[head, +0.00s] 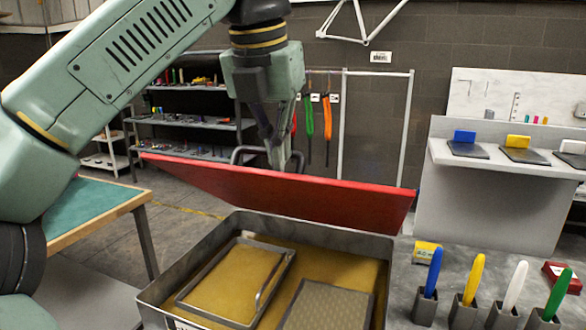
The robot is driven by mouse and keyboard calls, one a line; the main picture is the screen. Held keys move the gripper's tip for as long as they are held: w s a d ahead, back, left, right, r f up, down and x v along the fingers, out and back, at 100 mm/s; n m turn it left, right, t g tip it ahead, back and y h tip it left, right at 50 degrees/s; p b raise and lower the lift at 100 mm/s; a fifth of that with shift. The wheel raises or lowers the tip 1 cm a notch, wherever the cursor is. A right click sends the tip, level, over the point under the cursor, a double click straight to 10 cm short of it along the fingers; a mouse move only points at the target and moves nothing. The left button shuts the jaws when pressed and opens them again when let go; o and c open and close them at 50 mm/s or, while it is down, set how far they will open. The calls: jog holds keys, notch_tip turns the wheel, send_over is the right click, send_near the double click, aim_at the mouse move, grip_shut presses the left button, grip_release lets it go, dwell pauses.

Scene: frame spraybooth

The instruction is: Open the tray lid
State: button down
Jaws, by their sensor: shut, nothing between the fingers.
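The tray (225,232) is a grey metal box with yellowish contents in the foreground. Its red lid (330,197) stands raised and tilted at the tray's back, so the inside shows. A dark lid handle (240,153) shows above the lid's upper edge, partly hidden by my gripper. My gripper (278,165) points down at that upper edge, beside the handle. Its fingers are together with nothing held. Whether they touch the lid or handle is unclear.
In the tray lie a framed screen with a handle (235,285) and a textured plate (327,305). At right, blue (433,272), yellow (474,280), white and green tools stand in holders on the grey bench. A green-topped table (90,215) is at left.

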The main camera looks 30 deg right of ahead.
jog(key=shift+w+f, duration=0.15)
jog(key=shift+f, duration=0.05)
